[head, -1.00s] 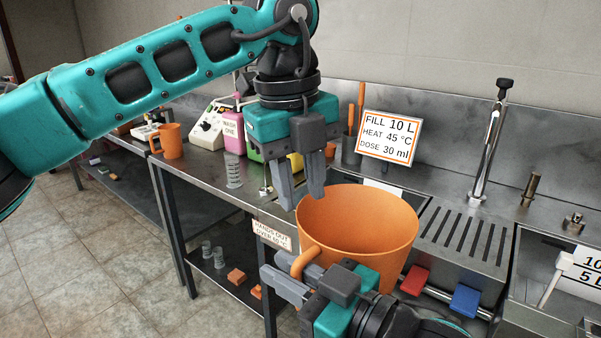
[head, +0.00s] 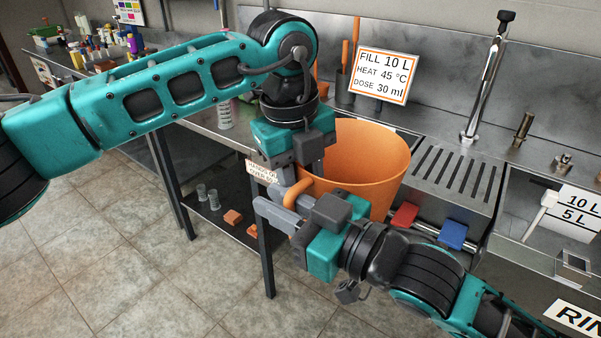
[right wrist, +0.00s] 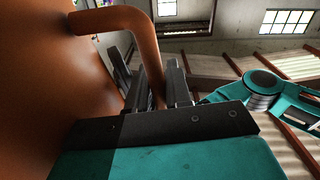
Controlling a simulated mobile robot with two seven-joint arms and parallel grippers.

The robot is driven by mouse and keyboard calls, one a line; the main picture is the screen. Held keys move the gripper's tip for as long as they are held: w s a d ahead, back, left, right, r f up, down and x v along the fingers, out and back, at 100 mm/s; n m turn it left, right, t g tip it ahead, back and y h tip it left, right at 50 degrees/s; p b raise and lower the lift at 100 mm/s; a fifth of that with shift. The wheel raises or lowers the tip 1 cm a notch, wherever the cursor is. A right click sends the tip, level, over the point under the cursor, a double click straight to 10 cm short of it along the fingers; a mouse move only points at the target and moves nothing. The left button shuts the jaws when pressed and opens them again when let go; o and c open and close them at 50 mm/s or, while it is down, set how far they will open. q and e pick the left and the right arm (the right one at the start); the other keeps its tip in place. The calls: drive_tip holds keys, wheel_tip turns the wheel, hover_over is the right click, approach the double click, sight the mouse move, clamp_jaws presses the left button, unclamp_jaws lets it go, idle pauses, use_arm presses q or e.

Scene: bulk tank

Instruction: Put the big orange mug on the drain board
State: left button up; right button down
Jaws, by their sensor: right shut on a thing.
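The big orange mug (head: 362,165) is upright, in front of the metal counter and left of the slotted drain board (head: 449,174). My right gripper (head: 278,204) is shut on the mug's handle, which faces left toward me. In the right wrist view the handle (right wrist: 112,20) curves down to the fingers (right wrist: 158,82), with the mug wall (right wrist: 45,90) at left. My left gripper (head: 300,177) points down beside the mug's left side, just above the handle. Its fingers look apart, partly hidden against the mug; I cannot tell whether they touch it.
A sign (head: 384,75) stands behind the mug, and a tall tap (head: 484,85) behind the drain board. Red (head: 404,215) and blue (head: 453,235) blocks sit on the front rail. A sink lies at right. My left arm crosses above the left counter.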

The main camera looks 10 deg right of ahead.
use_arm(q)
clamp_jaws()
drive_tip(key=shift+r, duration=0.1)
use_arm(e)
drive_tip(key=c, duration=1.2)
unclamp_jaws()
drive_tip(key=shift+o, duration=1.2)
